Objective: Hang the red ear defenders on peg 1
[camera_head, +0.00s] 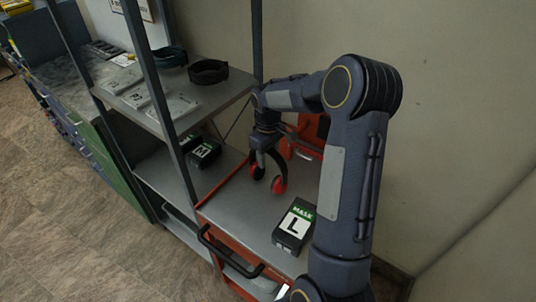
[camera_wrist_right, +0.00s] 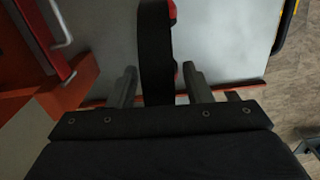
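The red ear defenders (camera_head: 279,186) are on the grey top of the red cart, with red cups and a dark headband. My right gripper (camera_head: 264,150) is right above them, pointing down. In the right wrist view, the black headband (camera_wrist_right: 155,55) passes between the two fingers of the right gripper (camera_wrist_right: 160,82). The fingers stand apart, with a gap seen on the right side of the band; a firm grip does not show. Peg 1 is not visible in either view. My left gripper is not in view.
A black box marked "MASK L" (camera_head: 294,226) lies on the cart top (camera_head: 235,208) near its front. A grey shelf unit (camera_head: 196,98) with dark straps (camera_head: 208,71) and boxes stands to the left. A plain wall (camera_head: 450,120) is behind and right.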

